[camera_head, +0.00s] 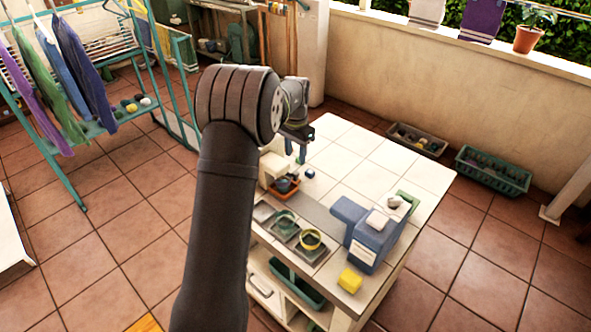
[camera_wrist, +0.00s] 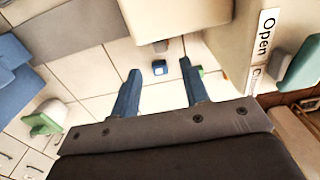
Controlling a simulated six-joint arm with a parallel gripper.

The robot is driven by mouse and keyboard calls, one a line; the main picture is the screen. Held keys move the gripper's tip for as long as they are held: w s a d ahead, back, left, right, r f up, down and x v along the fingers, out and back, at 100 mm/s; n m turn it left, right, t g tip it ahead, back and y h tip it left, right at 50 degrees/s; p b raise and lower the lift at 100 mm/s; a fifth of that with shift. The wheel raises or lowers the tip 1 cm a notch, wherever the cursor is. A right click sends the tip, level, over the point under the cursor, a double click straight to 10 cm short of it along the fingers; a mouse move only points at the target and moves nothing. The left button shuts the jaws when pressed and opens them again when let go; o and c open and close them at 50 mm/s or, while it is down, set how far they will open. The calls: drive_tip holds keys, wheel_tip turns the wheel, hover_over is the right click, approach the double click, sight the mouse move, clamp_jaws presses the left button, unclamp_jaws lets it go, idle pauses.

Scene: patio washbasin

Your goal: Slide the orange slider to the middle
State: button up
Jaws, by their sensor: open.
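I cannot clearly make out the orange slider. An orange-red part (camera_head: 287,186) shows low beside a cream box (camera_head: 271,167) on the counter in the head view, but I cannot tell if it is the slider. My gripper (camera_wrist: 160,68) has its two blue fingers apart with nothing held between them. In the head view my gripper (camera_head: 297,152) hangs above the counter near the cream box, partly hidden by my arm. The wrist view shows a cream panel (camera_wrist: 231,50) with a white label (camera_wrist: 263,38) reading "Open", to the right of the fingers.
The white tiled counter (camera_head: 375,150) is clear behind. A small blue-grey item (camera_wrist: 160,46) lies beyond the fingertips.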

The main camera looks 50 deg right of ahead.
sight(296, 173)
wheel_tip(296, 173, down, 8)
drive_tip(key=shift+r, duration=0.2)
clamp_jaws()
